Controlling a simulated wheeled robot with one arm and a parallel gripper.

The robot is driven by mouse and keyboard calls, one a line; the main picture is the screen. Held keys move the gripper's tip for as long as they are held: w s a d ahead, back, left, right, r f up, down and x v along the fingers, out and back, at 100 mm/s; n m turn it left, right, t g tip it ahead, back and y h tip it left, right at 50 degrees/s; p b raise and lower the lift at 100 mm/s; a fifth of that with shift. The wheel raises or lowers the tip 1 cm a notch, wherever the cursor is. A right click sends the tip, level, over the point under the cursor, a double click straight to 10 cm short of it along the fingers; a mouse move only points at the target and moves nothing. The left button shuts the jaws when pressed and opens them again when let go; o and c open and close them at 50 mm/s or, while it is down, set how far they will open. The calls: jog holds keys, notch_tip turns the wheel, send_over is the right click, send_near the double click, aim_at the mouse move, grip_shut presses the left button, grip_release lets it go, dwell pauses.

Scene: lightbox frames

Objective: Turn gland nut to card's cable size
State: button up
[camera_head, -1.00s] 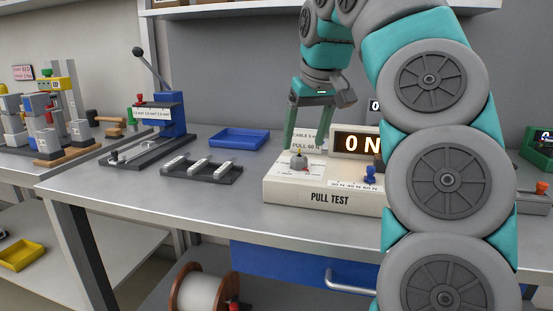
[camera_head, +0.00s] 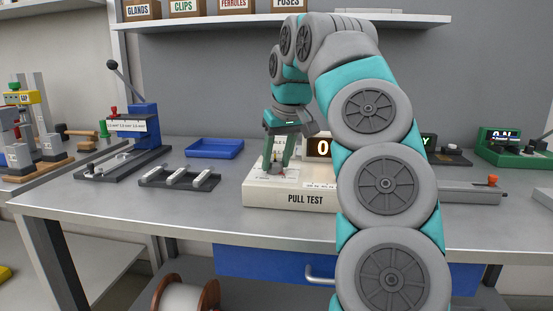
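The PULL TEST box (camera_head: 262,197) stands on the bench with a lit display (camera_head: 322,147) reading 0 at its visible part. The gland (camera_head: 275,169) is a small grey piece on the left of the box top. My gripper (camera_head: 276,171) points down over it, with its green fingers on either side. I cannot tell whether the fingertips touch the nut. The card (camera_head: 276,154) stands behind the fingers and is mostly covered; its cable size is not readable now. My arm hides the right part of the box.
A blue tray (camera_head: 215,149), a dark rack (camera_head: 180,186) with pale bars and a blue lever press (camera_head: 146,122) stand to the left. A green box (camera_head: 497,158) with a display is at the right. The bench front left is clear.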

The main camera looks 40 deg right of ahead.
grip_shut()
jog(key=shift+f+m+b, duration=0.15)
jog(key=shift+m+b, duration=0.15)
jog(key=shift+b, duration=0.2)
jog(key=shift+f+m+g+h+b, duration=0.1)
jog(key=shift+m+g+h+b, duration=0.3)
jog(key=shift+m+b, duration=0.6)
jog(key=m+h+b, duration=0.1)
jog(key=m, duration=0.1)
jog(key=shift+w+a+m, duration=0.1)
jog(key=shift+a+m, duration=0.05)
jog(key=shift+m, duration=0.15)
jog(key=m, duration=0.1)
jog(key=m+g+p, duration=0.1)
jog(key=m, duration=0.1)
jog(key=shift+w+r+m+h, duration=0.1)
jog(key=shift+r+m+h, duration=0.2)
jog(key=shift+r+h, duration=0.1)
jog(key=m+g+p, duration=0.1)
jog(key=m, duration=0.1)
jog(key=m+p, duration=0.1)
jog(key=m, duration=0.1)
jog(key=shift+w+a+g+h, duration=0.1)
jog(key=shift+g+h, duration=0.3)
jog(key=shift+f+m+p, duration=0.1)
jog(key=shift+m+p, duration=0.2)
jog(key=shift+w+a+f+m+g, duration=0.1)
jog(key=shift+m+g, duration=0.2)
jog(key=shift+m, duration=0.1)
